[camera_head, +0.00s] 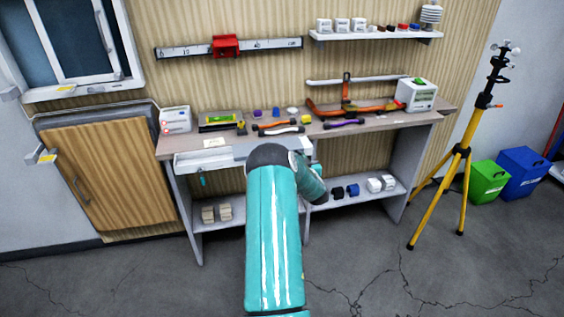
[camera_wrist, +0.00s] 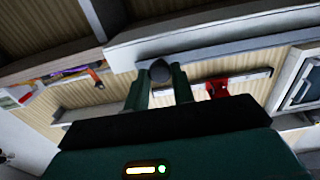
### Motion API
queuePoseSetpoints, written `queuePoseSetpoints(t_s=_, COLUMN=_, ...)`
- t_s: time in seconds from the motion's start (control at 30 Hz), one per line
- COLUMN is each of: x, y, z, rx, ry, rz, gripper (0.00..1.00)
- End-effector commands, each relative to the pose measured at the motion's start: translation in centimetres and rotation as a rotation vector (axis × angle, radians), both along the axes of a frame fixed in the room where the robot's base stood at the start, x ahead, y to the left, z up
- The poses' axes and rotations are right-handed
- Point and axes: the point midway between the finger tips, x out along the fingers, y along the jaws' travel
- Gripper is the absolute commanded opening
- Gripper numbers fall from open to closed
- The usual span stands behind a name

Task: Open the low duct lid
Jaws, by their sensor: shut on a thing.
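The only lid-like panel I see is a wooden one (camera_head: 110,172) with a grey frame and bar handle, low on the wall at left. It looks closed; I cannot tell whether it is the duct lid. In the wrist view, which looks upside down, my gripper (camera_wrist: 160,88) is shut on a dark round knob (camera_wrist: 159,71). The knob is against a long pale drawer front (camera_wrist: 215,36).
The bench drawer (camera_head: 200,160) appears pulled out. The bench top (camera_head: 385,118) holds several tools and small devices. A ruler rail with a red slider (camera_head: 226,45) hangs above. A yellow tripod (camera_head: 465,130) and green (camera_head: 487,182) and blue bins (camera_head: 525,172) stand right. Floor in front is clear.

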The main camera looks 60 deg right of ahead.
Motion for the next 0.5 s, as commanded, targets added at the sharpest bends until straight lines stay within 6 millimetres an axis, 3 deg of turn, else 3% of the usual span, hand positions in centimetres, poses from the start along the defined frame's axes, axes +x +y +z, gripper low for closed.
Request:
queuePoseSetpoints(t_s=0.2, x=-1.8, y=-1.4, z=-0.2, rx=0.004, ry=0.002, rz=-0.002, gripper=0.00)
queuePoseSetpoints(t_s=0.5, x=-1.9, y=-1.6, z=-0.2, rx=0.004, ry=0.002, rz=-0.001, gripper=0.00)
